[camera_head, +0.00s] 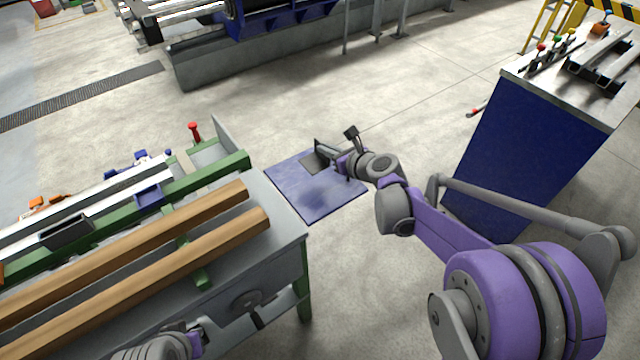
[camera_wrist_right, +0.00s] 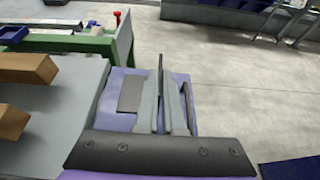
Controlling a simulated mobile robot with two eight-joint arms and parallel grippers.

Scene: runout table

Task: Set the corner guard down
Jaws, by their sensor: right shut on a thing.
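My right gripper (camera_head: 334,153) is shut on a thin dark grey plate, the corner guard (camera_head: 319,147), above or at the blue mat (camera_head: 318,205). In the right wrist view the guard (camera_wrist_right: 160,68) stands edge-on between the fingers (camera_wrist_right: 163,108). A flat grey square (camera_wrist_right: 131,95) shows left of the fingers over the blue surface; I cannot tell whether it is part of the guard or a patch on the mat. Whether the guard touches the mat is unclear.
The grey runout table (camera_head: 285,222) with green frame stands left of the mat and bears two wooden beams (camera_head: 190,230). A red-topped lever (camera_head: 194,130) rises at its far end. A blue cabinet (camera_head: 530,140) stands at right. Open concrete floor lies beyond the mat.

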